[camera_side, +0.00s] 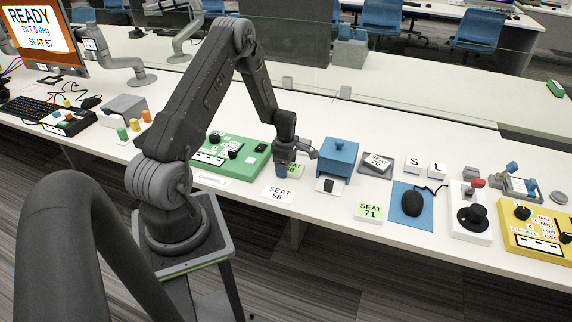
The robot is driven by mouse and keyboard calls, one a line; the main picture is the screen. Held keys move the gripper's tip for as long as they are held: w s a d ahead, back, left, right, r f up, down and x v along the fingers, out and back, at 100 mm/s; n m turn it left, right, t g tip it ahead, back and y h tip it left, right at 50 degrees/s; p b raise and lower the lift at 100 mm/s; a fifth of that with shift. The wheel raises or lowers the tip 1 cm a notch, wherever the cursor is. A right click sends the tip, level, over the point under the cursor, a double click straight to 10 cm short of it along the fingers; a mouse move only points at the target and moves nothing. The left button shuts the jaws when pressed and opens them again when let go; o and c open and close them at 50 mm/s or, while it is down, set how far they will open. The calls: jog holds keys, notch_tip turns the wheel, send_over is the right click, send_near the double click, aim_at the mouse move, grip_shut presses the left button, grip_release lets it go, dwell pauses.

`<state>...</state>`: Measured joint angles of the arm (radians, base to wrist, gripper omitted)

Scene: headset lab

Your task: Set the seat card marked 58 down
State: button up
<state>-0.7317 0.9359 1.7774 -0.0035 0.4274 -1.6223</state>
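My gripper (300,152) is low over the desk, between the green panel and the blue box. A small green card (291,171) shows right below and behind it. Part of its print is hidden, and what shows looks like an 8. I cannot tell whether the fingers grip this card or whether it touches the desk. A white card reading SEAT 58 (278,193) lies flat at the desk's front edge, just in front of the gripper.
A green panel with knobs (232,155) is left of the gripper, a blue box (339,158) right. A grey holder with a SEAT 70 card (376,164), a green SEAT 71 card (369,211) and a mouse on a blue pad (411,203) lie further right.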

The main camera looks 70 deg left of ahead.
jog(key=shift+o, duration=1.1)
notch_tip(320, 180, up, 12)
jog(key=w+d+r+m+t, duration=0.1)
jog(key=d+r+m, duration=0.5)
jog(key=d+r, duration=0.35)
jog(key=s+d+r+m+t, duration=0.2)
jog(key=s+d+r+m, duration=0.5)
jog(key=d+m, duration=0.3)
jog(key=s+d+r+m+t, duration=0.2)
jog(key=s+d+r+m, duration=0.5)
jog(key=s+d+m, duration=0.2)
jog(key=shift+d+m+t, duration=0.3)
jog(key=shift+d+m, duration=0.55)
jog(key=shift+m, duration=0.15)
jog(key=shift+s, duration=0.1)
